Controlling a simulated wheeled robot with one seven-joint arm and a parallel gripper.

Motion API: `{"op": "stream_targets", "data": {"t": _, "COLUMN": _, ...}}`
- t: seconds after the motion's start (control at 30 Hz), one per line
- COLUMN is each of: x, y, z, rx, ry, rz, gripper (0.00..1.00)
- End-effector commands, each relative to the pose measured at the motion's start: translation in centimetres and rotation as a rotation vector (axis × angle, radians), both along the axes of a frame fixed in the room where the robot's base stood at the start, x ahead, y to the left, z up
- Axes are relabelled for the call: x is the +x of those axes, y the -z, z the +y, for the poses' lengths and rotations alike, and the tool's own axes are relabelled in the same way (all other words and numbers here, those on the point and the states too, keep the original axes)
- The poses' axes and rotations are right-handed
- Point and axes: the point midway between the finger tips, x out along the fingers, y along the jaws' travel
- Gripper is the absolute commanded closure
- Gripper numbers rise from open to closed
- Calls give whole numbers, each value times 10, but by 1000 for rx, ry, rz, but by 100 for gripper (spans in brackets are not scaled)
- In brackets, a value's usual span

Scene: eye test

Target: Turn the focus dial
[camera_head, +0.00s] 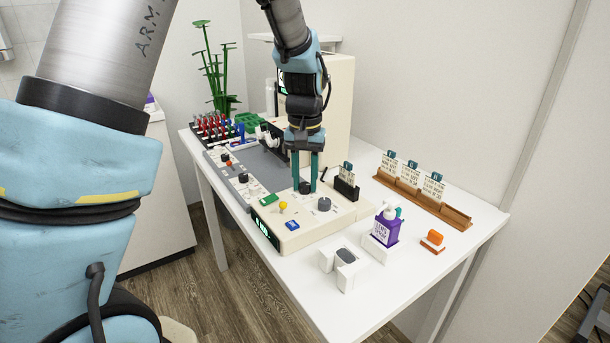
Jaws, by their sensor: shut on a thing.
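A cream control box (322,230) sits on the white table in the middle of the view. On its top are a dark round dial (305,187) towards the back and a larger grey dial (324,204) in front of it and to the right. No readable label tells which one is the focus dial. My gripper (305,183) points straight down, with its two teal fingers closed on the dark dial, one on each side. The fingers hide part of that dial. The grey dial is apart from the fingers.
The box also carries a yellow knob (283,206), a green button (268,199) and a blue button (292,224). A black card holder (346,188) stands close right of my gripper. A purple bottle (386,229) and a wooden card rack (424,199) are farther right.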

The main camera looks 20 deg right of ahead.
Motion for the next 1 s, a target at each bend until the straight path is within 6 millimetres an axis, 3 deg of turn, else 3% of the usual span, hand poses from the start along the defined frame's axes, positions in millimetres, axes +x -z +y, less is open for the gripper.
{"op": "stream_targets", "data": {"t": 0.2, "x": 0, "y": -2, "z": 0, "rx": 0, "ry": -165, "rz": -2, "gripper": 100}}
{"op": "stream_targets", "data": {"t": 0.53, "x": 1, "y": -1, "z": -1, "rx": -1, "ry": -183, "rz": -3, "gripper": 100}}
{"op": "stream_targets", "data": {"t": 0.57, "x": 1, "y": -1, "z": -1, "rx": -1, "ry": -183, "rz": -3, "gripper": 62}}
{"op": "stream_targets", "data": {"t": 0.8, "x": 1, "y": 0, "z": 0, "rx": -1, "ry": -182, "rz": -2, "gripper": 36}}
{"op": "stream_targets", "data": {"t": 1.0, "x": 0, "y": 0, "z": 0, "rx": 0, "ry": -181, "rz": -1, "gripper": 36}}
